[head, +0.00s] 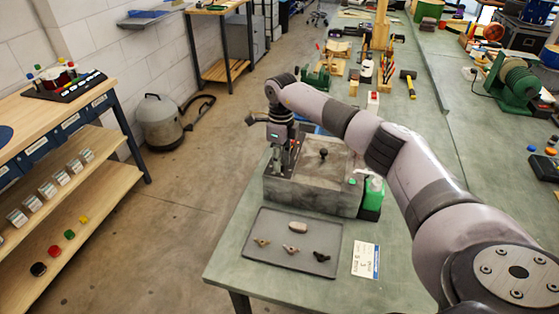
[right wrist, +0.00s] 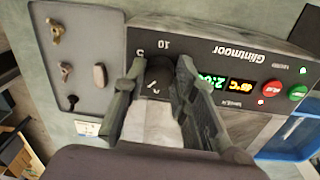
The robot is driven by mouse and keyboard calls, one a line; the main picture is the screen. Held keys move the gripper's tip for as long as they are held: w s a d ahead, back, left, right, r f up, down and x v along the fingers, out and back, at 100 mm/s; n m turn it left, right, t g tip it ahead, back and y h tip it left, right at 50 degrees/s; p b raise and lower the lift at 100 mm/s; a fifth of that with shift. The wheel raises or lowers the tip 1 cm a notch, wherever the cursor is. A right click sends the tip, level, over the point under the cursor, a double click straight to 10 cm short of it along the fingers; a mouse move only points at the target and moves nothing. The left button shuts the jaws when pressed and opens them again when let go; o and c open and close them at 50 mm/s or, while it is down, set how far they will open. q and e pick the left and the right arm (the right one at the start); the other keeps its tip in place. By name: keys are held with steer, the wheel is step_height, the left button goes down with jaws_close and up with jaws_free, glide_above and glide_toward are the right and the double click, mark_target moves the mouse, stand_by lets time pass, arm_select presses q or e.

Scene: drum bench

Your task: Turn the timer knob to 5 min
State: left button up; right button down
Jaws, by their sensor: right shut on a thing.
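The timer knob (right wrist: 158,76) is a dark round knob with a white mark, on the black front panel (right wrist: 215,38) of a grey machine (head: 335,195) on the bench. The labels 5 and 10 stand beside the knob, upside down in the right wrist view. My right gripper (right wrist: 160,68) has a finger on each side of the knob and is shut on it. In the head view the right gripper (head: 284,160) is at the machine's left side, and the knob is hidden there. The knob's exact setting cannot be told. My left gripper is not in view.
The panel has a lit green and orange display (right wrist: 232,85), a red button (right wrist: 272,87) and a green button (right wrist: 298,92). A grey tray (head: 255,250) with small parts lies in front of the machine.

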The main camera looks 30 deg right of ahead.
steer(key=m, duration=0.3)
steer(key=shift+d+r+m, duration=0.1)
steer(key=shift+m, duration=0.3)
steer(key=m, duration=0.3)
steer(key=shift+m+p, duration=0.3)
steer(key=m, duration=0.4)
steer(key=shift+t+p, duration=0.3)
steer(key=shift+p, duration=0.1)
steer(key=shift+m+p, duration=0.35)
steer(key=shift+m, duration=1.65)
steer(key=c, duration=1.3)
jaws_free()
steer(key=shift+s, duration=0.1)
